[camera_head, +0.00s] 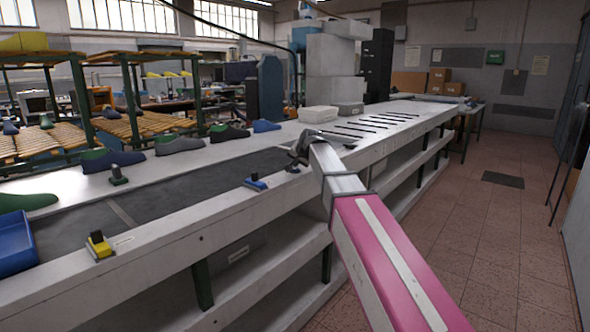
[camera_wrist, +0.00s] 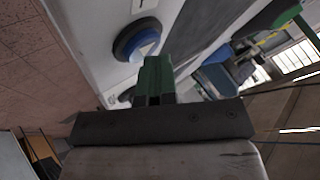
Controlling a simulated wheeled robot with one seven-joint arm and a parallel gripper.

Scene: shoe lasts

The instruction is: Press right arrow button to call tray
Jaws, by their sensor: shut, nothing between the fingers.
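A blue button (camera_head: 256,183) on a small dark base sits near the bench's front edge. A yellow button (camera_head: 100,245) sits further left along the same edge. In the wrist view, a round blue-rimmed button (camera_wrist: 138,40) with a pale wedge-shaped face lies just beyond my fingertips; it looks like the blue one. My gripper (camera_head: 297,158) is over the bench edge, right of the blue button. Its green fingers (camera_wrist: 155,72) are shut and empty in the wrist view. They appear beside the button; contact cannot be told. Arrow markings are too small to read.
Several shoe lasts (camera_head: 180,145) line the back of the bench (camera_head: 160,240). A blue tray (camera_head: 14,243) is at the far left. A white bin (camera_head: 319,114) and dark slots lie beyond my gripper.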

